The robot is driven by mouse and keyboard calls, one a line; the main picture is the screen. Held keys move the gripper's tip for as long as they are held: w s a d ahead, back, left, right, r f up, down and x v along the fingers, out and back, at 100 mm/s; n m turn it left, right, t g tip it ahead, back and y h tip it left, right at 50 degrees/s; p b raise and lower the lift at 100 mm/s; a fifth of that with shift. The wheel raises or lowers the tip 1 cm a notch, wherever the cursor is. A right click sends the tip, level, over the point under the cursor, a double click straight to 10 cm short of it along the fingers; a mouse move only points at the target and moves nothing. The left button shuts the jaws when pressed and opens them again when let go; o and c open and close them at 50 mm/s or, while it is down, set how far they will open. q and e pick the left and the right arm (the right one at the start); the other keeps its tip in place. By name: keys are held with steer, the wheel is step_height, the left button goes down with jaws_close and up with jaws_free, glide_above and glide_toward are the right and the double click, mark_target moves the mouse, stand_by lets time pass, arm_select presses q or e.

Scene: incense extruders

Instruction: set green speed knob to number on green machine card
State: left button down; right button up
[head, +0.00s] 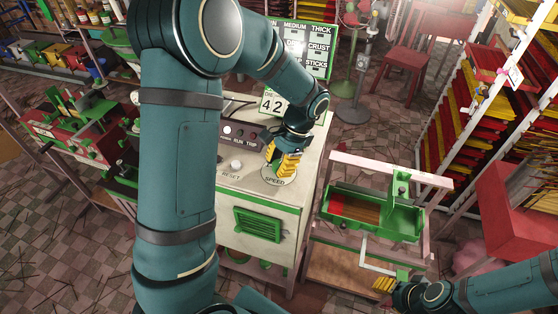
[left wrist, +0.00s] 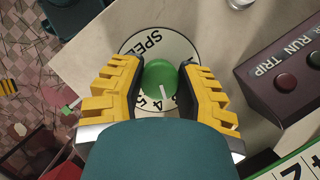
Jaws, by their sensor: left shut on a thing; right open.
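The green speed knob (left wrist: 160,78) sits on a round white dial marked SPEED (left wrist: 136,46), which also shows on top of the pale cabinet in the head view (head: 274,181). My left gripper (head: 282,158) is shut on the knob, one yellow finger on each side in the left wrist view (left wrist: 160,86). The knob's white mark points down in that view, near the numerals 4 and 5; the exact setting is unclear. The machine card (head: 273,103) shows 4 and 2; my arm may hide part of it. My right gripper (head: 383,284) is open and empty at the lower right.
A dark RUN/TRIP panel (head: 243,137) and a white RESET button (head: 236,165) are beside the dial. A green-and-wood trough stand (head: 372,212) is to the right. A green-framed board (head: 304,46) stands behind, and shelves of red and yellow trays line the right.

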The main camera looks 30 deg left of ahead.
arm_select(q)
steer(key=n+h, duration=0.1)
steer(key=n, duration=0.1)
steer(key=n+h+p, duration=0.1)
steer(key=n, duration=0.2)
steer(key=shift+n+g, duration=0.3)
steer(key=n+h+p, duration=0.1)
steer(key=n+h, duration=0.1)
steer(key=n, duration=0.2)
steer(key=shift+n, duration=0.4)
steer(key=shift+f, duration=0.1)
steer(key=c, duration=0.6)
jaws_free()
steer(key=v, duration=1.2)
steer(key=shift+s, duration=0.25)
steer(key=shift+a, duration=0.1)
